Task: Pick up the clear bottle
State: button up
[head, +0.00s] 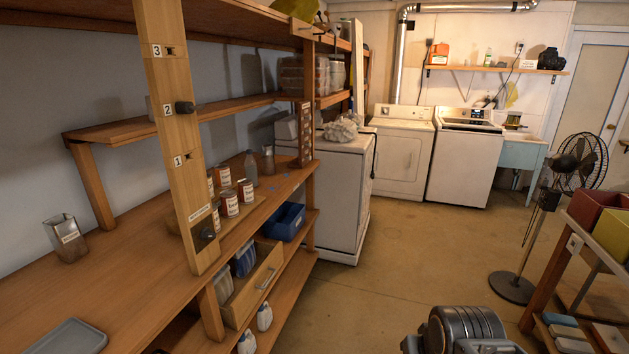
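Two things could be the clear bottle. A small pale bottle (488,58) with a greenish tint stands upright on the far wall shelf above the washer, right of an orange jug. A greyish see-through bottle (250,169) stands on the wooden workbench at left, behind several labelled cans. Both are far from me and small, so I cannot tell which is meant. Part of my arm shows at the bottom edge, right of centre. My gripper's fingers are not in view.
The orange jug (438,55) and a dark object (551,59) share the wall shelf (500,69). Below are a white washer (465,165), a dryer (402,155) and a pale blue sink (521,155). A black fan (580,160) stands at right. The middle floor is clear.

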aim_at(250, 166)
jog(key=i, duration=3.7)
jog(key=u, duration=3.85)
